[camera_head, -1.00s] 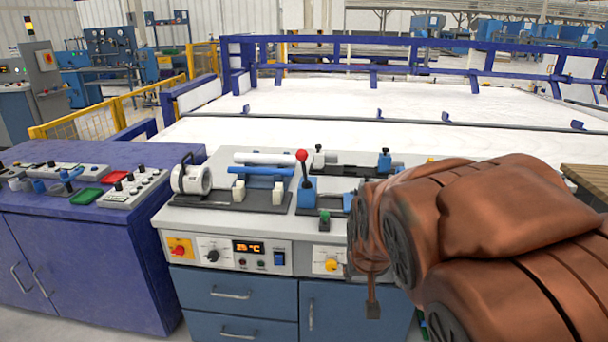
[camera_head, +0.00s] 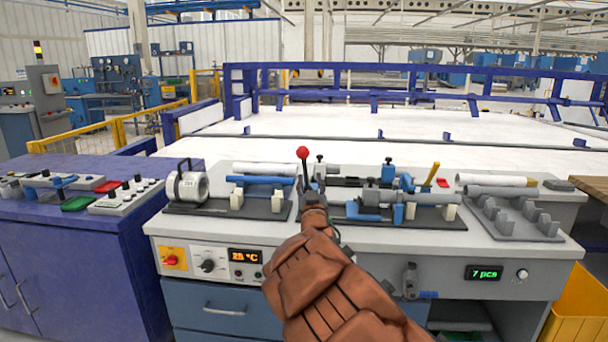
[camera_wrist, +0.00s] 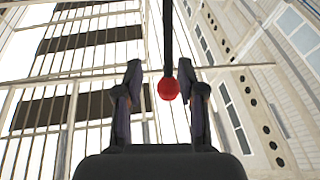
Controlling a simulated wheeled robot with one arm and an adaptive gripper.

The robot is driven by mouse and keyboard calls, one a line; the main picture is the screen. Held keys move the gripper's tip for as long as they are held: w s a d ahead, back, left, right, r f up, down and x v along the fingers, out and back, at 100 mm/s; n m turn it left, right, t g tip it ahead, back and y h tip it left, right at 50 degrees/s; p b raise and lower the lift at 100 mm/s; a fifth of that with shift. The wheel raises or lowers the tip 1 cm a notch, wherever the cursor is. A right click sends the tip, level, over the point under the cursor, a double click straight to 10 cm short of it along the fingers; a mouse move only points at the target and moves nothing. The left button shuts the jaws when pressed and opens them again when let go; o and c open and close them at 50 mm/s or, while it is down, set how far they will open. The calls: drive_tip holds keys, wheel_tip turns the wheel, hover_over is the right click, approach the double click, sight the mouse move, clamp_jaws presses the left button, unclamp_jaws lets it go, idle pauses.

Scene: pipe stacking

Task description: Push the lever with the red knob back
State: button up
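The lever's red knob (camera_head: 303,153) stands on a thin dark shaft at the middle of the bench, left of the dark clamp rig. My gripper (camera_head: 312,188) is just in front of and below the knob in the head view, and my arm hides the lever's base. In the wrist view, the knob (camera_wrist: 168,88) and its black shaft appear between the two dark fingers of my gripper (camera_wrist: 162,85). The fingers are spread apart, with gaps on both sides of the knob. Whether either finger touches it I cannot tell.
A clamp rig with a grey pipe (camera_head: 420,198) is close to the right of my gripper. A blue pipe (camera_head: 262,180) and a white ring-shaped part (camera_head: 187,186) are to the left.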

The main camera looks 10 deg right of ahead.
sight(304, 166)
drive_tip(key=shift+t+y, duration=0.3)
drive_tip(key=shift+t, duration=0.1)
drive_tip(key=shift+a+x, duration=0.25)
drive_tip(key=shift+x, duration=0.95)
drive_tip(key=shift+a+x, duration=0.25)
drive_tip(key=shift+x, duration=2)
drive_tip(key=shift+w+r, duration=0.1)
drive_tip(key=shift+w, duration=0.45)
clamp_jaws()
